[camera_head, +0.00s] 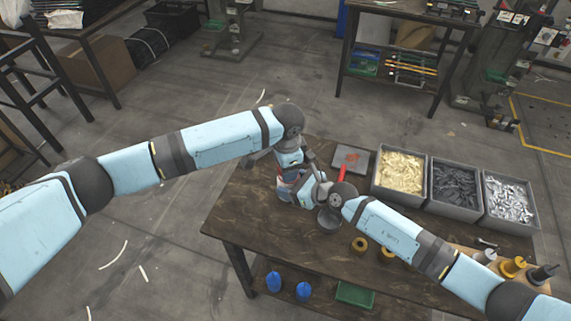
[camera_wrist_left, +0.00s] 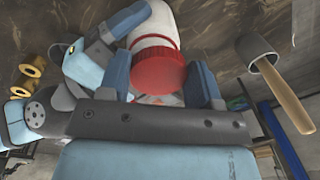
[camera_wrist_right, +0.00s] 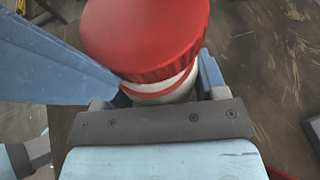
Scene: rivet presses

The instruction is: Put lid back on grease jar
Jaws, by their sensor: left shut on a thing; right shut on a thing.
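The white grease jar (camera_wrist_left: 153,20) stands near the back left of the table, mostly hidden by my arms in the head view. The ribbed red lid (camera_wrist_right: 145,38) is at its mouth, with a strip of white and a thin red line showing beneath; I cannot tell whether it is fully seated. My left gripper (camera_wrist_left: 160,75) is shut on the lid, one blue finger on each side. My right gripper (camera_wrist_right: 160,82) is shut on the jar's white body. A blue finger of my left gripper covers the left side of the right wrist view.
A grey plate (camera_head: 350,158) lies behind my grippers. Grey bins (camera_head: 400,198) of small parts line the back right. Brass rings (camera_head: 360,244) lie in front. The table's left front (camera_head: 255,230) is clear.

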